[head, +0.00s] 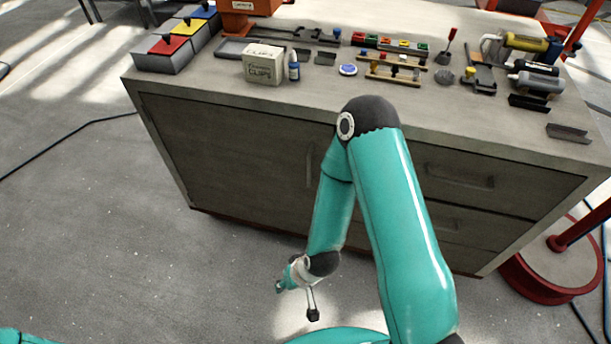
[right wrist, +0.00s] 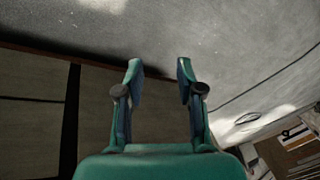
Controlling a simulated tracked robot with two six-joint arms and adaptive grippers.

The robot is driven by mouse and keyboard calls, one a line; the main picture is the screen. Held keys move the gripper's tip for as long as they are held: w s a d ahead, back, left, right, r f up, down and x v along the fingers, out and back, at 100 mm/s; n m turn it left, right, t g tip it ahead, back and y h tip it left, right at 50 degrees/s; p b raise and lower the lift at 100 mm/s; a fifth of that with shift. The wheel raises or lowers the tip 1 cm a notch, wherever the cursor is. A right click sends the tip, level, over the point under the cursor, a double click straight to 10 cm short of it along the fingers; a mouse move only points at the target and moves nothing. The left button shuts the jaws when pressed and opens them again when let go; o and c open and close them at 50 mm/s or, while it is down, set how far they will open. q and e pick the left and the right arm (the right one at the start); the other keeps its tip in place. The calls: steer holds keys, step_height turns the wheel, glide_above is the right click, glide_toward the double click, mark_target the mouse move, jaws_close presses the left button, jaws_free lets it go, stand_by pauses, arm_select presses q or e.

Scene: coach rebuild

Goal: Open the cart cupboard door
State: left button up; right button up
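The cart (head: 300,115) stands in front of me with a grey top. Its cupboard door (head: 225,150) is the wide dark panel on the left of the front and looks closed, flush with the frame. A slim upright handle (head: 309,166) is near the door's right edge, just left of my right arm. My right gripper (right wrist: 158,68) is open and empty in the right wrist view. In the head view it hangs low in front of the cart, below the door, apart from the handle. My right forearm hides part of the cart front. My left gripper is not in view.
Drawers (head: 458,178) fill the right of the cart front. Boxes, bottles and tools crowd the top, including a clips box (head: 263,65). A red round base (head: 550,265) stands at the right. The floor left of the cart is mostly clear, with a cable (head: 70,140).

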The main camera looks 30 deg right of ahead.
steer(key=w+d+f+m+t+h+b, duration=0.25)
steer(key=w+f+t+b, duration=0.2)
steer(key=w, duration=0.25)
steer(key=m+t+h+b, duration=0.2)
steer(key=t+h+b, duration=0.5)
steer(key=h+b, duration=0.4)
glide_toward(309, 172)
steer(key=v, duration=0.6)
arm_select(q)
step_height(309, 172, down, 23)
steer(key=b, duration=0.6)
arm_select(e)
steer(key=x, duration=1.6)
steer(key=shift+w+d+r, duration=0.1)
steer(key=shift+w+d, duration=0.05)
steer(key=shift+w, duration=0.1)
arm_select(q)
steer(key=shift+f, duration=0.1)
arm_select(e)
jaws_close()
